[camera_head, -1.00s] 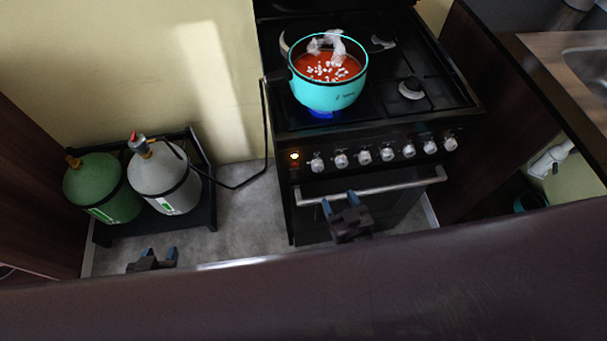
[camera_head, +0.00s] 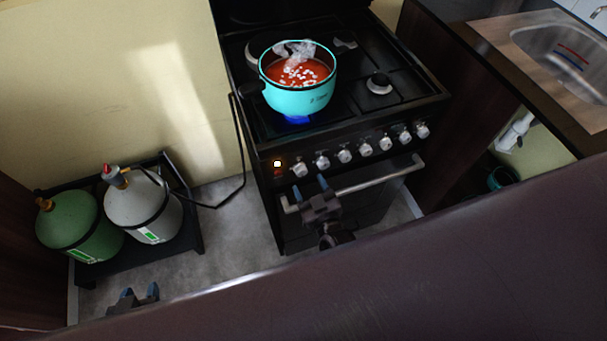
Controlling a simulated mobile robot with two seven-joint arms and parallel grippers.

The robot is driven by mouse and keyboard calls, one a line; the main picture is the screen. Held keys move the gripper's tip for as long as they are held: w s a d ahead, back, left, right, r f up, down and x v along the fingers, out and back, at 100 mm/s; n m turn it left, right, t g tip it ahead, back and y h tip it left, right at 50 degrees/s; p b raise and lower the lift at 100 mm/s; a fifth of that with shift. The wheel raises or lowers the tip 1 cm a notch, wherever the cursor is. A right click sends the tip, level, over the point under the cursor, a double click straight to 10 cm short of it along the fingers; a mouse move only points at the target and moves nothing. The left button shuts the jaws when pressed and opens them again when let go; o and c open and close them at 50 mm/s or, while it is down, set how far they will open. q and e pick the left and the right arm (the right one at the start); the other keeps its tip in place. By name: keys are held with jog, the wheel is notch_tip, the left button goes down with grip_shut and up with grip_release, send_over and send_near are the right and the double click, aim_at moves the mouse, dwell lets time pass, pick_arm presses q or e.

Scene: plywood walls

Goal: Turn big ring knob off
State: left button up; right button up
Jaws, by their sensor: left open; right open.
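The stove (camera_head: 265,205) has a row of several white-and-black knobs along its front: the leftmost knob (camera_head: 299,169), then others up to the rightmost knob (camera_head: 422,130). I cannot tell which one is the big ring knob. A blue flame (camera_head: 297,119) burns under a turquoise pot (camera_head: 300,99) of red soup on the front left burner. My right gripper (camera_head: 308,187) is open and empty, in front of the oven handle (camera_head: 370,180) and below the left knobs. My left gripper (camera_head: 139,293) is open and empty, low at the left above the floor.
A green gas cylinder (camera_head: 72,225) and a grey one (camera_head: 140,205) stand on a black rack at the left, with a black hose to the stove. A sink (camera_head: 565,60) is at the right.

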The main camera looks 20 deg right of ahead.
aim_at(302, 174)
jog(key=shift+w+a, duration=0.2)
jog(key=shift+w, duration=1.8)
jog(key=c, duration=0.9)
